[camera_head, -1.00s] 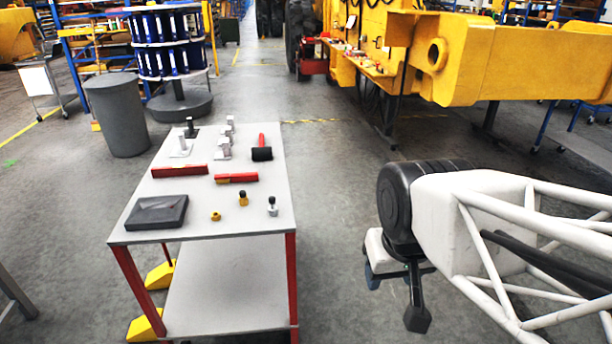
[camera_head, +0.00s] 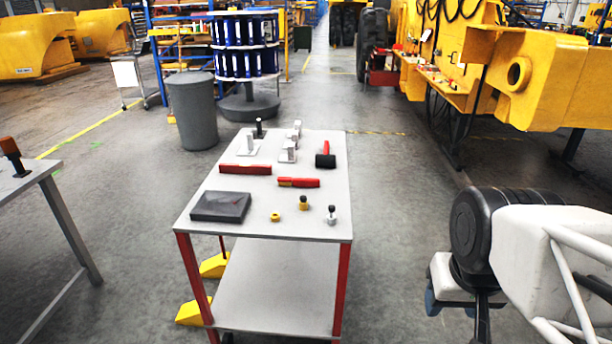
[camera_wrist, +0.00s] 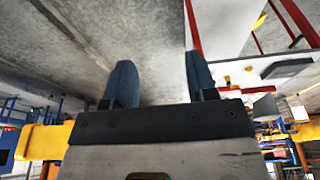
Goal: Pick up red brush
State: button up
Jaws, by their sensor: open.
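Two long red items lie on the grey cart top (camera_head: 206,207) in the head view. The right one, a red bar with a yellowish patch near its left end (camera_head: 298,182), looks most like the red brush. The other, a plain red bar (camera_head: 245,169), lies to its left and slightly farther back; bristles are too small to make out on either. My gripper, in the wrist view (camera_wrist: 161,85), is open with nothing between its two blue fingers. It hangs over the floor to the right of the cart, apart from both red items.
A red-handled black mallet (camera_head: 325,158), a dark grey block (camera_head: 221,207), small yellow and metal fittings (camera_head: 304,203) and whitish brackets (camera_head: 288,153) share the cart top. Another table (camera_head: 40,175) stands at left. A grey bin (camera_head: 193,112) is behind. Floor right of the cart is clear.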

jog(key=shift+o, duration=0.3)
dwell(0.5)
jog(key=w+a+r+m+g+y, duration=0.1)
jog(key=w+a+m+y, duration=0.35)
jog(key=w, duration=1.55)
jog(key=w+a+m+g+y, duration=0.25)
jog(key=w+a+m, duration=0.3)
jog(key=w, duration=1.45)
jog(key=w+a+f+m+y, duration=0.2)
jog(key=w+f, duration=0.5)
jog(key=w, duration=0.4)
jog(key=w+a+f+m+y, duration=0.2)
jog(key=w+f, duration=0.5)
jog(key=w, duration=0.4)
jog(key=w+a+f+m+t+y, duration=0.1)
jog(key=w+a+f+m+y, duration=0.1)
jog(key=w+f, duration=0.5)
jog(key=shift+w+a+f+m+y, duration=0.1)
jog(key=shift+w+a+m, duration=0.15)
jog(key=shift+w+a, duration=0.35)
jog(key=shift+w+a+f+m+y, duration=0.15)
jog(key=shift+w+a+m, duration=0.15)
jog(key=shift+w, duration=0.45)
jog(key=shift+w+a+f+m+y, duration=0.1)
jog(key=shift+w+a+m, duration=0.15)
jog(key=shift+w+a, duration=0.35)
jog(key=shift+w+d+f, duration=0.1)
jog(key=shift+w+f, duration=0.05)
jog(key=shift+w, duration=0.1)
jog(key=shift+x, duration=1.25)
